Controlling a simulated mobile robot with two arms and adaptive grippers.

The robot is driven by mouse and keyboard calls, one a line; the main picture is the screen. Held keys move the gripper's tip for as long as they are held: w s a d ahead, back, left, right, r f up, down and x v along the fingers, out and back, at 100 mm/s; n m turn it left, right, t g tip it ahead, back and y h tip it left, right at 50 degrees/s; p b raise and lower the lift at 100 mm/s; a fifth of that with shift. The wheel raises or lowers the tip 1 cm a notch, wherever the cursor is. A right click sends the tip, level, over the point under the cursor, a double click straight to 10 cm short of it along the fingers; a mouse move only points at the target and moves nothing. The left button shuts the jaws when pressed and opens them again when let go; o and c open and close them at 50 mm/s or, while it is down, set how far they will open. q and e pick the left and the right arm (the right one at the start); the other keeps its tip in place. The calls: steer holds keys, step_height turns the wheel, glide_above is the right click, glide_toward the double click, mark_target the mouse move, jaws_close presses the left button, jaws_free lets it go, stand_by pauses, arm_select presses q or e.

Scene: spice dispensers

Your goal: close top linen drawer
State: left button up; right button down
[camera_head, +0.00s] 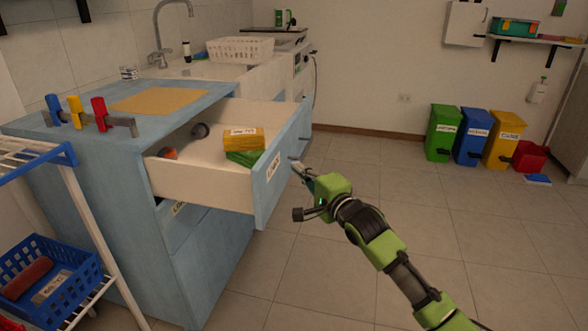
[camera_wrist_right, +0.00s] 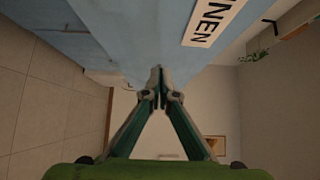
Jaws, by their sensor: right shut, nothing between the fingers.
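The top linen drawer (camera_head: 205,185) is pulled well out of the blue cabinet (camera_head: 120,170) in the head view. Its blue front carries a white label, which reads "NEN" in part in the right wrist view (camera_wrist_right: 212,22). Inside lie a yellow folded cloth, a green one under it and small round items. My right gripper (camera_head: 297,167) is shut and empty, with its fingertips at the outer face of the drawer front. In the right wrist view its fingertips (camera_wrist_right: 159,72) meet close to the blue front; I cannot tell if they touch. My left gripper is not in view.
A lower labelled drawer (camera_head: 180,222) sits under the open one. A white rack with a blue basket (camera_head: 45,275) stands at the left. Coloured bins (camera_head: 472,137) stand by the far wall. The tiled floor right of the cabinet is clear.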

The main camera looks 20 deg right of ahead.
mark_target(286, 158)
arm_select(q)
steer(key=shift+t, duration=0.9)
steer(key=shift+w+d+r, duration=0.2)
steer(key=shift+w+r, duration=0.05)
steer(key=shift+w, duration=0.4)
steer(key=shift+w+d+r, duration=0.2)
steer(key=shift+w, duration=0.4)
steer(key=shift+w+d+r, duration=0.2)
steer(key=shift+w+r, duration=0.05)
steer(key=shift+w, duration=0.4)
arm_select(e)
steer(key=shift+w+a, duration=0.15)
steer(key=shift+w, duration=0.55)
steer(key=shift+w+a, duration=0.15)
steer(key=shift+w, duration=0.55)
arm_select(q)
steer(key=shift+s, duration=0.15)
arm_select(e)
steer(key=shift+a, duration=0.1)
